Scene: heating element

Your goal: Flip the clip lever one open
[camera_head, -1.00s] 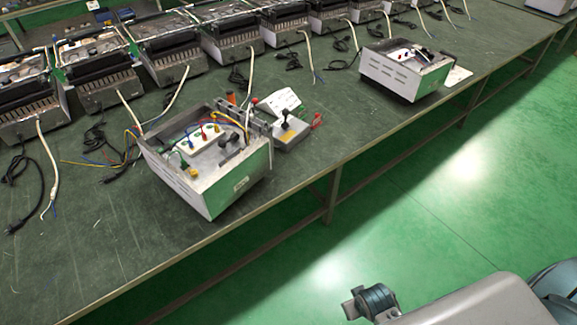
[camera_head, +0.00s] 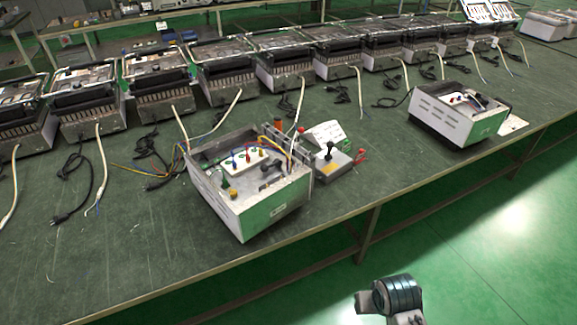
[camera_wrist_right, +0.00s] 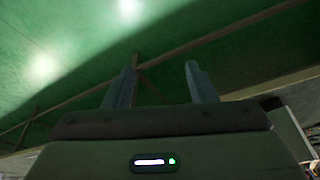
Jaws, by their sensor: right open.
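An open metal box (camera_head: 275,206) with a white and green front stands near the table's front edge in the head view. Inside it is a white block (camera_head: 231,163) with small red, blue and yellow parts on top; single clip levers are too small to tell apart. A grey tester (camera_head: 343,163) with a black knob stands beside the box at its right. My right gripper (camera_wrist_right: 160,86) is open and empty in the right wrist view, with green floor and a table edge beyond its fingers. It is away from the box. My left gripper is not in view.
The long green table (camera_head: 130,250) has bare room at its front left. A row of heater units (camera_head: 225,74) with loose cables lines the back. A second open box (camera_head: 452,115) stands to the right. Green floor (camera_head: 500,235) lies in front.

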